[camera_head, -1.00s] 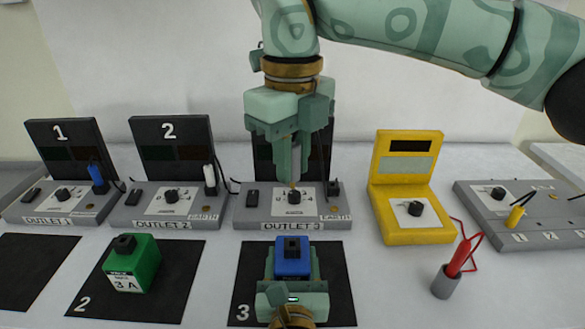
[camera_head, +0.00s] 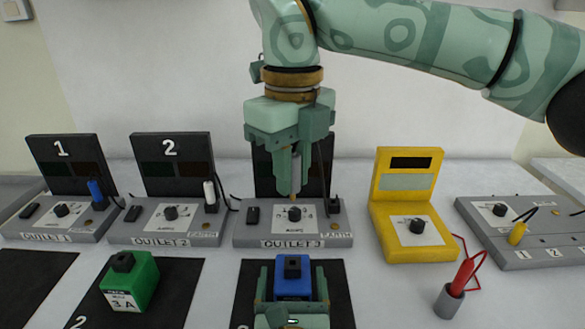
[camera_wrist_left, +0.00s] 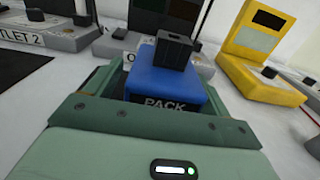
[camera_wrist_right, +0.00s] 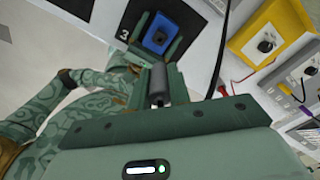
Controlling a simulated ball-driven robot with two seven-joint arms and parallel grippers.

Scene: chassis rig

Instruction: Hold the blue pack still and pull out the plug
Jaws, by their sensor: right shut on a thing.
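The blue pack (camera_head: 292,283) stands upright on the mat in front of Outlet 3. The plug (camera_head: 292,264), a black block, sits in its top; it also shows in the left wrist view (camera_wrist_left: 173,50). My left gripper (camera_head: 291,273) is open around the pack, one finger at each side, with narrow gaps. My right gripper (camera_head: 290,178) is above Outlet 3's panel, shut on a grey probe (camera_head: 297,166) whose gold tip points down close to the dial. The probe shows as a dark grey cylinder in the right wrist view (camera_wrist_right: 159,82).
Outlet 3 (camera_head: 245,238) stands behind the pack. A green pack (camera_head: 140,281) is on the mat to the left. A yellow meter (camera_head: 411,205), a red probe in a grey cup (camera_head: 448,301) and a grey box (camera_head: 545,235) are at right. White table shows between them.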

